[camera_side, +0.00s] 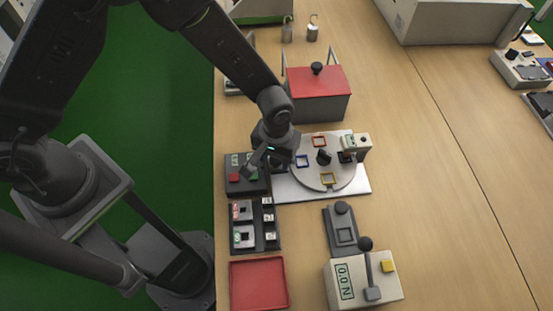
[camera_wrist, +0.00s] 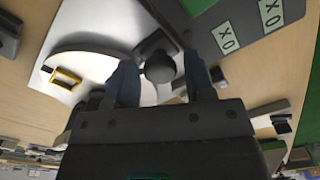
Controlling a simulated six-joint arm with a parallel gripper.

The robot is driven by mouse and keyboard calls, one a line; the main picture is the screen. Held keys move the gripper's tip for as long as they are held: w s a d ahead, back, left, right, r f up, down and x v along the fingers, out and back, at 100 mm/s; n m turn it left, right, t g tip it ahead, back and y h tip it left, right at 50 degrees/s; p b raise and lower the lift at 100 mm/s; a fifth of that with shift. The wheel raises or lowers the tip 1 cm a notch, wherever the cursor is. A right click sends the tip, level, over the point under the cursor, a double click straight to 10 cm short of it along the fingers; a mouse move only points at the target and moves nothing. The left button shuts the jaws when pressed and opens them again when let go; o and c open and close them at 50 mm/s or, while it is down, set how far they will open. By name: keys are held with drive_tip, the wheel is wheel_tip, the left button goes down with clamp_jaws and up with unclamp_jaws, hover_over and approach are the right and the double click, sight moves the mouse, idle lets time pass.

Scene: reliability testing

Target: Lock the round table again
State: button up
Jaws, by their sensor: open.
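The round table (camera_side: 312,178) is a pale disc on a white base plate (camera_side: 362,187), with red, blue and yellow square frames and a dark central knob (camera_side: 323,157). In the wrist view the disc (camera_wrist: 100,62) is at the left, with the yellow frame (camera_wrist: 66,78) on it. A dark round-topped knob (camera_wrist: 160,68) on a dark mount stands at the plate's edge beside the disc. My gripper (camera_wrist: 160,80) is open, its fingers on either side of this knob; contact cannot be told. In the side view my gripper (camera_side: 264,160) is above the plate's left edge and hides most of that knob.
A dark button box (camera_side: 245,182) is left of the plate. A red-lidded box (camera_side: 320,80) stands behind it. A small pale device (camera_side: 355,143) is at the disc's right. A lever box (camera_side: 350,290), a slotted block (camera_side: 341,230) and a red tray (camera_side: 258,283) are in front.

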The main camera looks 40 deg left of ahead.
drive_tip(key=shift+c, duration=0.3)
drive_tip(key=c, duration=0.4)
drive_tip(key=shift+w+d, duration=0.55)
drive_tip(key=shift+d, duration=0.05)
drive_tip(key=shift+c, duration=0.2)
drive_tip(key=shift+w+d, duration=0.15)
drive_tip(key=o, duration=0.5)
drive_tip(key=shift+r, duration=0.1)
drive_tip(key=shift+r, duration=2.4)
